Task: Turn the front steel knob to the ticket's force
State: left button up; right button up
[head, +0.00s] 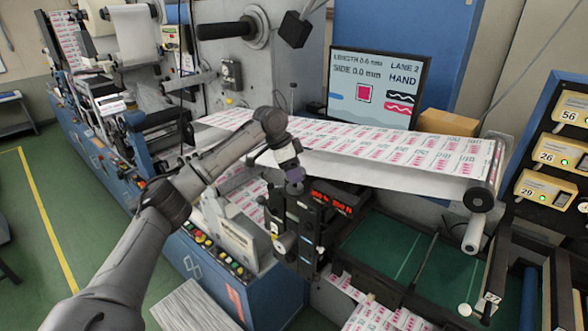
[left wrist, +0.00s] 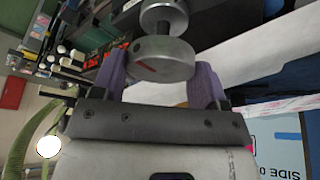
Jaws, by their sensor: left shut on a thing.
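The steel knob (left wrist: 165,60) shows in the left wrist view as a round metal disc with a short red mark on its face. My left gripper (left wrist: 158,72) has its two purple fingers on either side of this knob and is shut on it. In the head view my left gripper (head: 292,174) is at the top of a black unit (head: 298,222) at the front of the machine, and it hides the knob there. A red-lit display (head: 331,197) sits beside it; its digits are too small to read. I cannot make out the ticket. My right gripper is not in view.
A printed white web (head: 400,150) runs just behind my left gripper to a roller (head: 478,198) at the right. A monitor (head: 376,85) reading "HAND" stands behind. Numbered yellow boxes (head: 545,187) are on a rack at the right. The green floor at the left is free.

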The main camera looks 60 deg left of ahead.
pick_arm(q)
jog(key=n+y, duration=0.1)
jog(key=n, duration=0.3)
jog(key=shift+d+n+y, duration=0.1)
jog(key=shift+n+y, duration=0.2)
jog(key=shift+y, duration=0.1)
jog(key=n+y, duration=0.1)
jog(key=n, duration=0.3)
jog(key=shift+d+n+y, duration=0.1)
jog(key=shift+n+y, duration=0.2)
jog(key=shift+y, duration=0.1)
jog(key=n+y, duration=0.1)
jog(key=n, duration=0.3)
jog(key=shift+g, duration=0.4)
jog(key=shift+w+n+g+y, duration=0.1)
jog(key=shift+n+g+y, duration=0.25)
jog(key=shift+n, duration=0.75)
jog(key=shift+n+g+y, duration=0.25)
jog(key=shift+n+y, duration=0.1)
jog(key=shift+n, duration=0.75)
jog(key=o, duration=0.9)
